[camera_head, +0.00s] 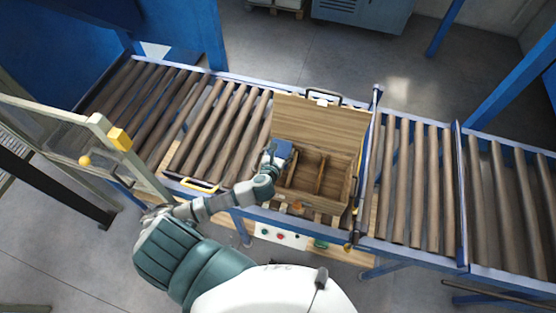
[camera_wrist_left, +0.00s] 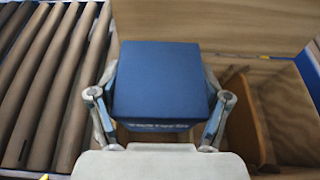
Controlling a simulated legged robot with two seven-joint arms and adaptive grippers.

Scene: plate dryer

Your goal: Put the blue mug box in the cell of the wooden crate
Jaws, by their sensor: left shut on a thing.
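The blue mug box (camera_wrist_left: 162,82) is in my left gripper (camera_wrist_left: 160,108), with one finger on each side of it in the left wrist view. In the head view the box (camera_head: 283,149) is at the left end of the open wooden crate (camera_head: 325,198). My left gripper (camera_head: 270,162) also shows there, shut on the box. The crate's lid (camera_head: 320,125) stands raised at the back, and dividers split its inside into cells. The visible cells to the right look empty. The box hides the left cell, so I cannot tell how deep it sits. My right gripper is not in view.
The crate stands on a roller conveyor (camera_head: 215,120) with blue rails. More rollers (camera_head: 415,175) lie to the right. A panel with buttons (camera_head: 280,236) is on the conveyor's near side. A pale frame with a yellow knob (camera_head: 120,139) stands at the left.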

